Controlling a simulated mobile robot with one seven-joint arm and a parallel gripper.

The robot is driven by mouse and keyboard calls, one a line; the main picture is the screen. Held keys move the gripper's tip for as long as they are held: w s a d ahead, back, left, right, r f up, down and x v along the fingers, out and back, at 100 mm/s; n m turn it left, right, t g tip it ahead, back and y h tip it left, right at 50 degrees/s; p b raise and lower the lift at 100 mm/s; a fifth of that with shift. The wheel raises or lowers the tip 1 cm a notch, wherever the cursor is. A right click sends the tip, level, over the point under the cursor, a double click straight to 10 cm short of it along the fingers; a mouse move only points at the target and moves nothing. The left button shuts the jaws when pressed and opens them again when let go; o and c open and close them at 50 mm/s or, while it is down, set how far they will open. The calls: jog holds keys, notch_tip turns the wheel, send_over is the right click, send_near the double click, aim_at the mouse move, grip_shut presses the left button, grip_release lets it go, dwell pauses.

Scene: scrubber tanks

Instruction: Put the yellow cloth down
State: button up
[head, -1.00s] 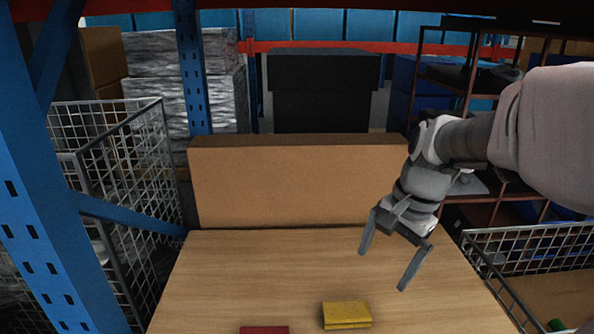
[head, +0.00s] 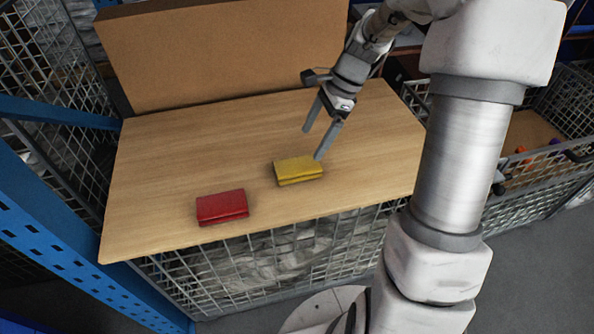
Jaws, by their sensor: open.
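The yellow cloth (head: 298,170) is a folded block lying flat on the wooden tabletop (head: 190,150), right of its middle and near the front. My gripper (head: 311,143) is open and empty. Its fingers point down at the far right side of the cloth. One fingertip overlaps the cloth's far right corner in the picture; I cannot tell whether it touches. No part of the cloth is between the fingers.
A folded red cloth (head: 222,206) lies left of the yellow one, nearer the front edge. A cardboard box (head: 225,50) stands along the back of the table. A wire basket (head: 535,160) with small coloured items is at the right. A blue rack post (head: 70,250) is at the left.

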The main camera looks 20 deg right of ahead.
aim_at(298, 164)
jog(key=b+x, duration=0.3)
jog(key=x, duration=0.6)
jog(key=shift+w, duration=0.15)
jog(key=shift+r, duration=0.2)
jog(key=c, duration=1.2)
